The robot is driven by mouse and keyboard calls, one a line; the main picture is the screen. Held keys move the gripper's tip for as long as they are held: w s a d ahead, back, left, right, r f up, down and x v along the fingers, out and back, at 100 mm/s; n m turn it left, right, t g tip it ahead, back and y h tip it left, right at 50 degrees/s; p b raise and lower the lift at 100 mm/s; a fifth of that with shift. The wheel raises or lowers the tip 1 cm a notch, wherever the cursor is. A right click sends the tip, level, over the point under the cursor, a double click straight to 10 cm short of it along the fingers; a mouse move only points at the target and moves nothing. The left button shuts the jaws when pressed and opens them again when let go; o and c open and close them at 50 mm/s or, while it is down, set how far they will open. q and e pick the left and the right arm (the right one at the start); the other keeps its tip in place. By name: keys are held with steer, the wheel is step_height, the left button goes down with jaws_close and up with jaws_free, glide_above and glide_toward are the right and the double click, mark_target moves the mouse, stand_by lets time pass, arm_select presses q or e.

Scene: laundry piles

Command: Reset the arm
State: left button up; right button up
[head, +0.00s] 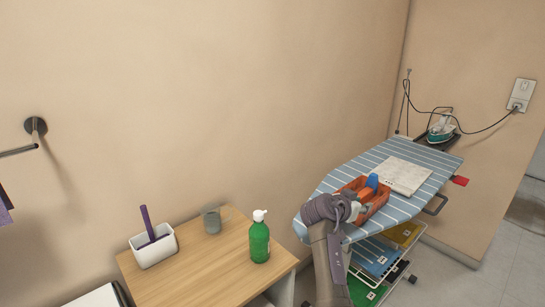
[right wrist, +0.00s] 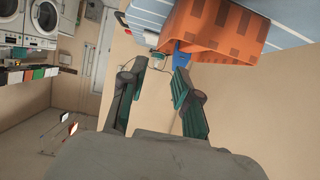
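My right arm rises from the bottom of the head view, and its gripper (head: 356,210) is at the near side of an orange basket (head: 376,202) on the ironing board (head: 335,183). In the right wrist view the gripper's two fingers (right wrist: 160,70) are apart with nothing held between them. The orange basket (right wrist: 215,32) shows just beyond the fingertips, with a blue item (right wrist: 181,47) near the right fingertip. I cannot tell whether they touch. My left gripper is in neither view.
A grey folded cloth (head: 402,175) lies on the board, with an iron (head: 441,127) at its far end. A wooden cabinet (head: 200,267) holds a green pump bottle (head: 259,240), a grey cup (head: 212,220) and a white holder (head: 154,248). Wire shelves (head: 372,268) stand under the board.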

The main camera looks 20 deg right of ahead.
steer(key=s+a+f+n+y, duration=0.3)
steer(key=s+a+f, duration=0.1)
steer(key=s+f, duration=0.35)
steer(key=s+a+f+n+y, duration=0.2)
steer(key=s+a+f+n, duration=0.2)
steer(key=s+f, duration=0.35)
steer(key=s+a+f+n+g+y, duration=0.1)
steer(key=s+a+n+y, duration=0.3)
steer(key=s+a, duration=0.55)
steer(key=s+a+f+n+g+y, duration=0.1)
steer(key=s+a+n+y, duration=0.45)
steer(key=s, duration=0.75)
step_height(320, 180, down, 26)
steer(key=a+m+g+h, duration=0.1)
steer(key=a+h, duration=0.1)
steer(key=s+d+f+g, duration=0.1)
steer(key=s+d+f, duration=0.2)
steer(key=s+f, duration=1.3)
steer(key=shift+s+f+g, duration=0.3)
steer(key=shift+s+f, duration=0.1)
steer(key=shift+s, duration=0.4)
steer(key=shift+d, duration=0.1)
